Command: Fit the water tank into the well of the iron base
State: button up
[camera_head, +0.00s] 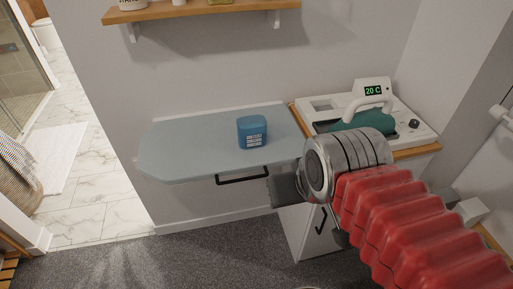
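The white iron base (425,136) stands on the cabinet at the right, with a lit display reading 20 C. A recess (326,104) shows at its left back; I cannot see how deep it is. A teal body with a white handle (371,93), apparently the iron, rests on the base. A blue container with a white label (252,131), possibly the water tank, stands upright on the ironing board. My gripper (284,188) is in front of the board's right end, lower right of the container and apart from it. Its fingers are partly hidden, and its opening is unclear.
The pale blue ironing board (190,150) folds out from the wall, with a black handle (242,177) below its front edge. Its left part is clear. The white cabinet (308,228) is partly behind my arm. A wooden shelf (200,11) hangs above.

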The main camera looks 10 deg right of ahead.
aim_at(311, 109)
jog(key=k, duration=0.75)
jog(key=u, duration=0.2)
jog(key=i, duration=0.7)
jog(key=u, duration=0.5)
jog(key=i, duration=1.05)
jog(key=z, duration=0.15)
